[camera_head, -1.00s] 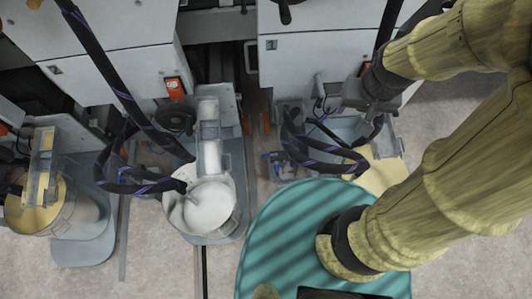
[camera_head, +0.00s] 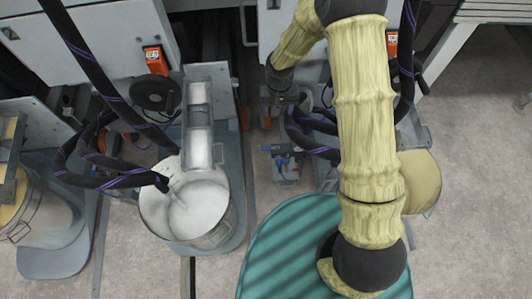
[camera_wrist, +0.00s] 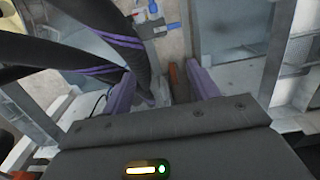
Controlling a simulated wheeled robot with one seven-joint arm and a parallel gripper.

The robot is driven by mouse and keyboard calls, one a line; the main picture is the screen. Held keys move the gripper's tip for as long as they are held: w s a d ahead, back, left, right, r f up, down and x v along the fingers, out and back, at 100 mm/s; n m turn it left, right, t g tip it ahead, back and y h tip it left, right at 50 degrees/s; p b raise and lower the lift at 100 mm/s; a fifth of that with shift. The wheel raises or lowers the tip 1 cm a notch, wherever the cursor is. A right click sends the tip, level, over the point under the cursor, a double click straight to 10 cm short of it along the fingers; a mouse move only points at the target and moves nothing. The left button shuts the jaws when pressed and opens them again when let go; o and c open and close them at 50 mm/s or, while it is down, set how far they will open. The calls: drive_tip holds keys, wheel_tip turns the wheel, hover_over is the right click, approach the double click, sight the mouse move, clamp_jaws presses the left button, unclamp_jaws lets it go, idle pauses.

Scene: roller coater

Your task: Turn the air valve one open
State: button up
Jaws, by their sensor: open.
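Small blue valve fittings (camera_head: 284,160) sit on a grey block low beside the right-hand machine, just left of my arm. Two blue handles (camera_wrist: 172,27) also show at the top of the wrist view, beyond my fingertips. I cannot tell which one is air valve one, nor how far it is turned. My gripper (camera_head: 284,98) is above and behind the fittings in the head view, apart from them. In the wrist view its two purple fingers (camera_wrist: 162,88) are spread with nothing clearly held between them.
Black hoses with purple stripes (camera_wrist: 95,45) pass close by the left finger; more hoses (camera_head: 310,135) loop beside my arm. A metal bucket of white liquid (camera_head: 190,210) stands left, and a yellowish pail (camera_head: 418,180) stands right behind my arm. Grey machine panels lie behind.

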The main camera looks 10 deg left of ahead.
drive_tip(key=b, duration=0.2)
hover_over(266, 148)
wheel_tip(266, 148, down, 9)
drive_tip(key=shift+r, duration=0.25)
drive_tip(key=shift+f, duration=0.15)
wheel_tip(266, 148, down, 17)
drive_tip(key=b, duration=0.4)
drive_tip(key=shift+f, duration=0.1)
drive_tip(key=c, duration=1.3)
clamp_jaws()
